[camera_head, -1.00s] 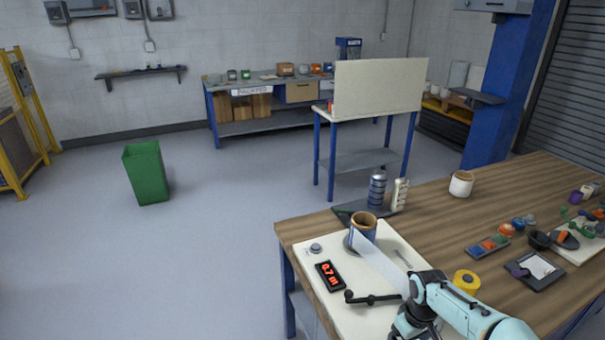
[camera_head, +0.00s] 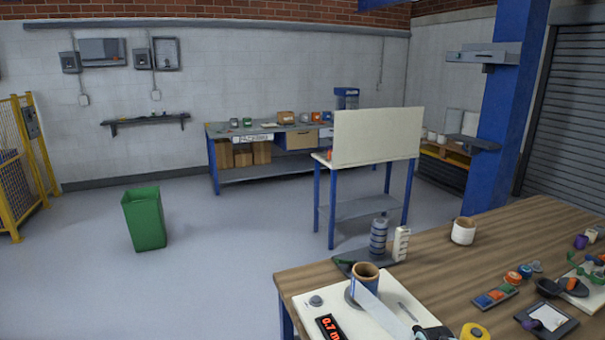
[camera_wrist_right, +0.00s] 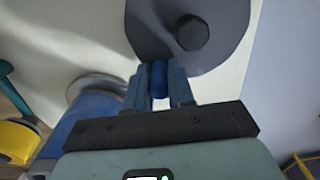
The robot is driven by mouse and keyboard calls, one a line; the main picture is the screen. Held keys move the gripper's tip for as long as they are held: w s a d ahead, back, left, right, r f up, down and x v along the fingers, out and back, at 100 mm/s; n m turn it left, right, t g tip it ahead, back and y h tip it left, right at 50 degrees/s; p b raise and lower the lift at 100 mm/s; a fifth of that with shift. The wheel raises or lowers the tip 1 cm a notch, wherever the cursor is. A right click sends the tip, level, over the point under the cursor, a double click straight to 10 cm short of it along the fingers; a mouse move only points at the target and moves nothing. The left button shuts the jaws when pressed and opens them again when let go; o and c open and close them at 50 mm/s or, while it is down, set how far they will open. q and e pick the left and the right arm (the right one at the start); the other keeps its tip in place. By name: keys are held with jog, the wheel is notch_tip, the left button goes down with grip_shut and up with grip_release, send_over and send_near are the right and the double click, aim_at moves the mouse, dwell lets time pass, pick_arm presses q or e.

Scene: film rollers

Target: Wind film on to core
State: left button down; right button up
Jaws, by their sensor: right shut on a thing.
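In the head view a brown core (camera_head: 366,271) stands upright on a spindle on the white winder board (camera_head: 307,303), with blue on its side. A pale film strip (camera_head: 385,312) runs from it toward the lower right. A red-lit display (camera_head: 330,327) reads 0.7 m. My right gripper is mostly cut off at the bottom edge there. In the right wrist view my right gripper (camera_wrist_right: 159,82) is shut on a small blue cylinder (camera_wrist_right: 159,77). Beyond it is a dark grey plate with a round knob (camera_wrist_right: 191,34). A larger blue cylinder (camera_wrist_right: 85,125) is at lower left.
A green bin (camera_head: 144,218) stands on the open floor at left.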

jog(key=shift+w+a, duration=0.15)
jog(key=shift+a, duration=1.1)
jog(key=shift+s+a, duration=0.3)
jog(key=shift+a, duration=0.35)
jog(key=o, duration=1.6)
jog(key=shift+d, duration=0.1)
jog(key=shift+o, duration=0.2)
